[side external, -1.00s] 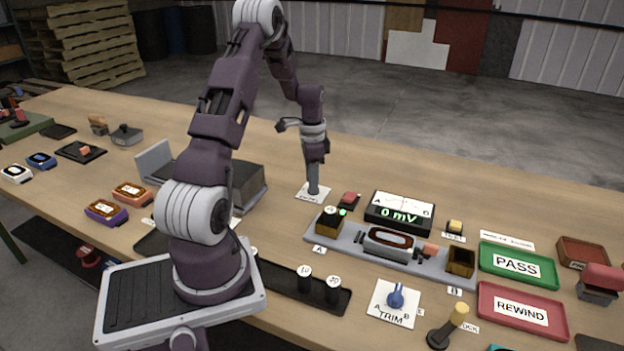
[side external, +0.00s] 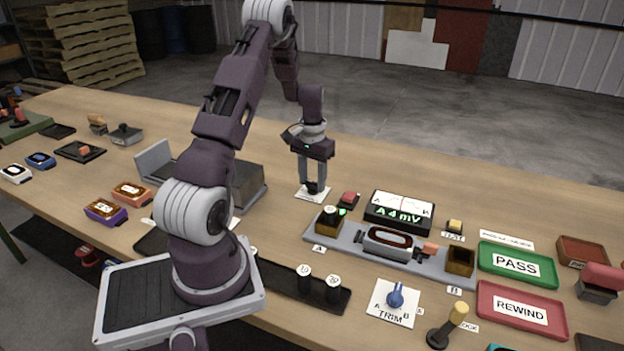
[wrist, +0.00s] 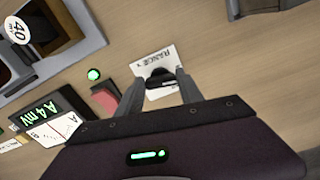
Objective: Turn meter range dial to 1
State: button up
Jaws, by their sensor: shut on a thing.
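The black range dial (wrist: 160,76) sits on a white card (wrist: 170,58) lettered RANGE in the wrist view. The fingers of my gripper (wrist: 160,84) stand on either side of it, shut on the knob. In the side view my gripper (side external: 313,181) reaches straight down over the card (side external: 304,195), and the fingers partly hide the dial (side external: 313,188). The dial's pointer and its number marks are not readable. The meter (side external: 398,212) shows A 4 mV in green, and its display also shows in the wrist view (wrist: 40,108).
A red button block (side external: 348,199) stands close beside the card. A grey fixture (side external: 350,236) with a detector (side external: 390,241) in its middle lies in front. Bare table lies behind the dial.

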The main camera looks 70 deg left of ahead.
aim_at(313, 183)
jog(key=shift+n, duration=1)
jog(key=o, duration=1.4)
jog(key=shift+r, duration=0.15)
notch_tip(313, 183, up, 7)
jog(key=shift+f, duration=0.1)
